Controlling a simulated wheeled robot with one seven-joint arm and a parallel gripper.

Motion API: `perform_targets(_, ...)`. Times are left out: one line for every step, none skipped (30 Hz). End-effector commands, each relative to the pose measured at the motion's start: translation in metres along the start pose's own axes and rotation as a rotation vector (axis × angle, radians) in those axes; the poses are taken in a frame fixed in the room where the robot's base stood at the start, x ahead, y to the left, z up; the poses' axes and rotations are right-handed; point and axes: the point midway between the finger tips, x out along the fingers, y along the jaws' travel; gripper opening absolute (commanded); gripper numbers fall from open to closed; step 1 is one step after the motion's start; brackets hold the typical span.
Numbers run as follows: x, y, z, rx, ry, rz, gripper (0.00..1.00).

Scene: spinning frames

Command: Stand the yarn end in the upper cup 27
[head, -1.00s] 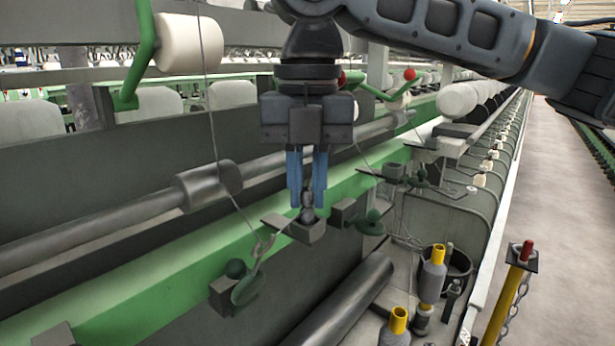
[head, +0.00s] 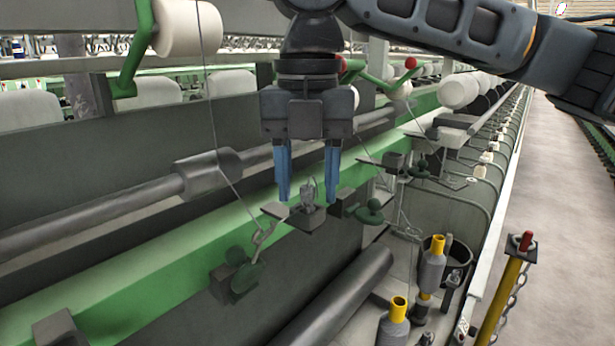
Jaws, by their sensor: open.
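A small grey piece, which looks like the yarn end (head: 309,190), stands upright on a small dark holder (head: 306,219) beside the green rail. The holder seems to be the upper cup, but no number is readable. My gripper (head: 308,200) is open above the holder, with one blue finger on each side of the grey piece. A gap shows between each finger and the piece. The piece's lower end and the cup's inside are too small to make out.
A green rail (head: 130,270) runs along the machine, with similar dark holders on both sides. A thin yarn hangs at left from a white bobbin (head: 188,28). Yellow-topped bobbins (head: 432,268) stand below right. A yellow post (head: 502,295) stands by the clear aisle (head: 560,200).

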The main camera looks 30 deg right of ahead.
Motion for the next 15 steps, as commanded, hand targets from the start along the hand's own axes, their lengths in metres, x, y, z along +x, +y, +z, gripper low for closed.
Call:
perform_targets(0.0, 0.0, 0.0, 0.0, 0.0, 0.0, 0.47)
perform_targets(-0.001, 0.0, 0.0, 0.0, 0.0, 0.0, 0.47)
perform_targets(-0.002, 0.0, 0.0, 0.0, 0.0, 0.0, 0.47)
perform_targets(-0.004, 0.0, 0.0, 0.0, 0.0, 0.001, 0.47)
perform_targets(-0.007, 0.0, 0.0, 0.0, 0.0, 0.001, 0.47)
perform_targets(-0.012, 0.001, 0.0, 0.0, -0.001, 0.001, 0.47)
perform_targets(-0.016, 0.001, 0.0, 0.0, -0.001, 0.001, 0.47)
perform_targets(-0.02, 0.001, 0.0, 0.0, -0.002, 0.002, 0.47)
perform_targets(-0.027, 0.0, 0.0, 0.0, -0.002, 0.002, 0.47)
perform_targets(-0.032, 0.001, 0.0, 0.0, -0.001, 0.002, 0.47)
perform_targets(-0.037, 0.001, 0.0, 0.0, -0.001, 0.002, 0.47)
perform_targets(-0.044, 0.001, 0.0, 0.0, -0.002, 0.001, 0.47)
perform_targets(-0.049, 0.001, 0.0, -0.001, -0.002, 0.002, 0.47)
perform_targets(-0.053, 0.001, 0.0, -0.001, -0.001, 0.002, 0.47)
perform_targets(-0.059, 0.001, 0.0, -0.001, 0.0, 0.001, 0.47)
